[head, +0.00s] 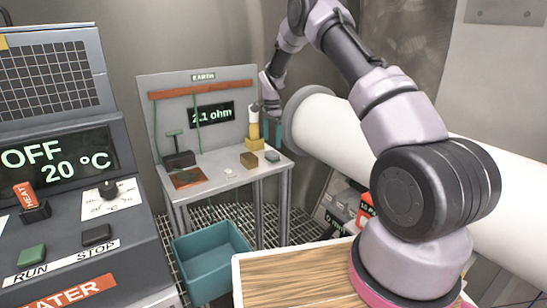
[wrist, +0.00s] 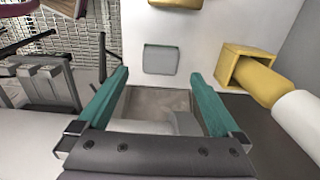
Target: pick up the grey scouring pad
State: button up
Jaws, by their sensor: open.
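The grey scouring pad (wrist: 161,59) lies flat on the white bench top in the wrist view, a small grey block with green edges. In the head view the pad (head: 272,156) is near the right end of the bench (head: 215,166). My gripper (head: 272,131) is above that end of the bench, pointing down. In the wrist view my gripper (wrist: 158,76) has its two teal fingers wide apart and nothing between them. The pad appears just beyond the fingertips, roughly centred between them, and apart from both.
A yellow holder with a yellow-and-white cylinder (head: 254,126) stands close to the pad; the holder (wrist: 243,68) is right of my fingers in the wrist view. A brown block (head: 249,160) lies left of the pad. A large white pipe (head: 340,130) runs beside my arm.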

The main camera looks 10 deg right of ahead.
aim_at(272, 152)
notch_tip(272, 152, down, 7)
jog(key=shift+w+d+f, duration=0.1)
jog(key=shift+f, duration=0.05)
jog(key=c, duration=1.3)
